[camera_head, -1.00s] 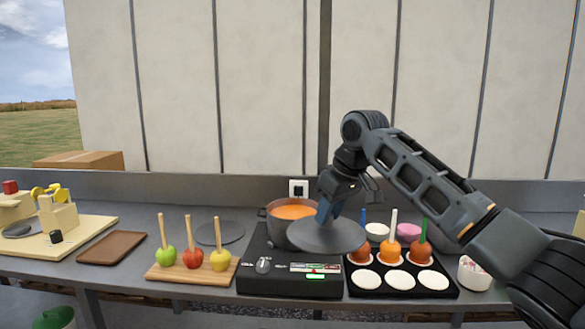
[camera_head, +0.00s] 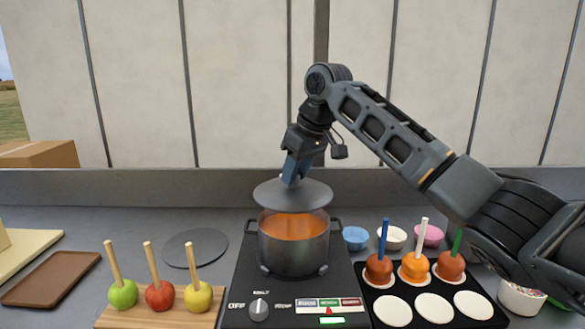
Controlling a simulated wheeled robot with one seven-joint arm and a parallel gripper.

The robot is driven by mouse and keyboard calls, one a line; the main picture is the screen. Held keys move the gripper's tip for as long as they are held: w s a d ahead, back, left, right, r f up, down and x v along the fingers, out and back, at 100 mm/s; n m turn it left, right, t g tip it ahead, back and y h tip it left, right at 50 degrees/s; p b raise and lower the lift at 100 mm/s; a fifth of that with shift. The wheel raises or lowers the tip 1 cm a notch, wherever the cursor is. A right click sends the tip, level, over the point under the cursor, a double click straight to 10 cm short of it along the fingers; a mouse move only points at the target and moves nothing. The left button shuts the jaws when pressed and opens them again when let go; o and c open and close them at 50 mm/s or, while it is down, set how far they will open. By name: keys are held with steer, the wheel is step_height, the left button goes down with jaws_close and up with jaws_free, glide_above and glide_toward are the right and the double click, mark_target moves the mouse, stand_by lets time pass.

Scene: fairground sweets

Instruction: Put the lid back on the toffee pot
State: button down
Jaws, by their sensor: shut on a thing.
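The toffee pot (camera_head: 293,252) is a grey metal pot with side handles on a black hot plate (camera_head: 245,290). Orange toffee (camera_head: 293,227) shows inside its open top. My gripper (camera_head: 292,178) is shut on the grey round lid (camera_head: 310,198) and holds it above the pot. The lid looks about level and overlaps the far part of the pot's opening in the picture. A gap shows between the lid and the near rim. The lid's knob is hidden by my gripper's fingers.
Three apples on sticks stand on a wooden board (camera_head: 205,317) at left, with a dark round disc (camera_head: 193,248) behind them. A black tray (camera_head: 450,308) with coated apples and several small bowls stand at right. A brown tray (camera_head: 45,278) lies far left.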

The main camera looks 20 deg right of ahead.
mark_target(299, 188)
steer(key=shift+f+b, duration=2.05)
steer(key=shift+f, duration=1)
steer(key=shift+r+p, duration=0.1)
steer(key=shift+p, duration=0.75)
steer(key=shift+p, duration=1.1)
stand_by(0.3)
steer(key=shift+f, duration=0.2)
steer(key=shift+c, duration=1.2)
jaws_free()
steer(key=shift+r, duration=0.1)
steer(key=shift+r+p, duration=3.15)
steer(key=shift+r, duration=0.25)
